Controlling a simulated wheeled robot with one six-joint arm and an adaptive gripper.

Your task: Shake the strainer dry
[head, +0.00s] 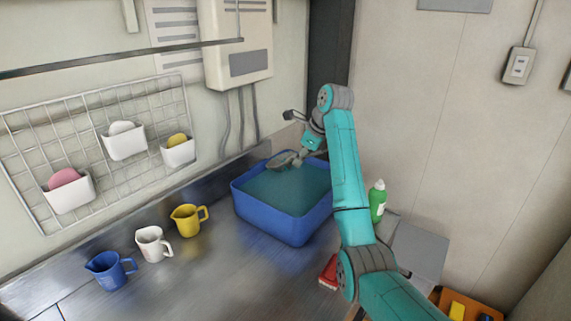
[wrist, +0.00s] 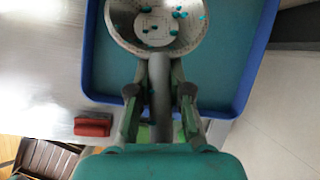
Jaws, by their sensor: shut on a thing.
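The strainer (wrist: 190,38) is a round grey metal bowl with a straight handle. Several small teal bits lie inside it in the wrist view. My gripper (wrist: 160,92) is shut on its handle. In the head view the strainer (head: 281,161) is over the back part of the blue basin (head: 272,227), which holds teal water. The basin's rim (wrist: 88,60) also shows around the strainer in the wrist view. My gripper (head: 304,153) is small in the head view, at the basin's back right. I cannot tell the strainer's exact height above the water.
Blue, white and yellow jugs (head: 187,220) stand left of the basin on the metal counter. A wire rack (head: 85,150) with white holders hangs on the wall. A green bottle (head: 377,203) stands to the right. A red brush (head: 329,272) lies in front of the basin.

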